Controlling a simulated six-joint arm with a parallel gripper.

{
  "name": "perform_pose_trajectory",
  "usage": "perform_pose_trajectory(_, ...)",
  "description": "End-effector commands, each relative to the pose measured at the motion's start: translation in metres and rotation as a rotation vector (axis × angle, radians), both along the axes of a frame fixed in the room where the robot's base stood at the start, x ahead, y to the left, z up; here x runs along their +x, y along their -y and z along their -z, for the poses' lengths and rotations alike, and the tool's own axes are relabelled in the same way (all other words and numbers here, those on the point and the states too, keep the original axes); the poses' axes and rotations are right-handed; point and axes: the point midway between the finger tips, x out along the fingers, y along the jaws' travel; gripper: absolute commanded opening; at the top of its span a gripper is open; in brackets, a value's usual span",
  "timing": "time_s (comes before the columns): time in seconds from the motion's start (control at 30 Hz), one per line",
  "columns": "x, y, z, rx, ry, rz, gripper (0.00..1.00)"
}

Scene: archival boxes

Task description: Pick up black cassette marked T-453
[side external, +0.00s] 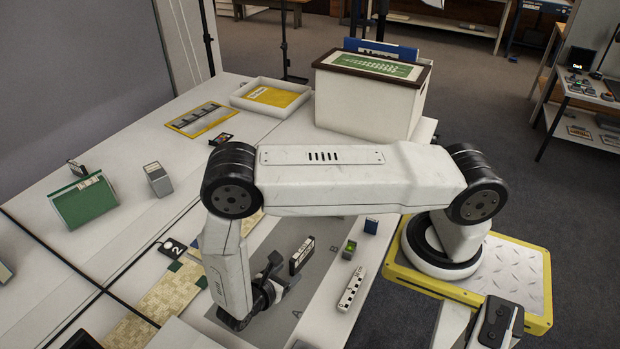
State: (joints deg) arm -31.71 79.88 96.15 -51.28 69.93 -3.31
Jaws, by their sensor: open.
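A black cassette (301,256) with a pale label stands on edge on the grey mat (312,229), right by my gripper. Its marking is too small to read, so I cannot tell whether it is T-453. My gripper (280,271) is low over the mat, with its open jaws pointing toward this cassette. I cannot tell whether the cassette is between the fingers or just beyond them. Another dark cassette-like item (221,139) lies near the yellow-edged frame. A small dark item with a light label (77,168) is at the far left.
A scale bar (351,289), a small green-topped block (349,249) and a blue block (371,226) stand right of the gripper. A black number 2 marker (172,248) lies left. A large white archival box (366,105) and a white tray (249,89) are behind. The left tabletop has free room.

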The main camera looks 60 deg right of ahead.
Motion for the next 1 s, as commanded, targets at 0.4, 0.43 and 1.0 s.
perform_pose_trajectory(0.4,-0.005,0.041,0.014,-0.001,-0.002,0.002,0.63)
perform_pose_trajectory(0.43,-0.005,0.042,0.015,-0.001,-0.002,0.001,0.63)
perform_pose_trajectory(1.0,-0.005,0.045,0.016,0.0,-0.001,0.0,0.63)
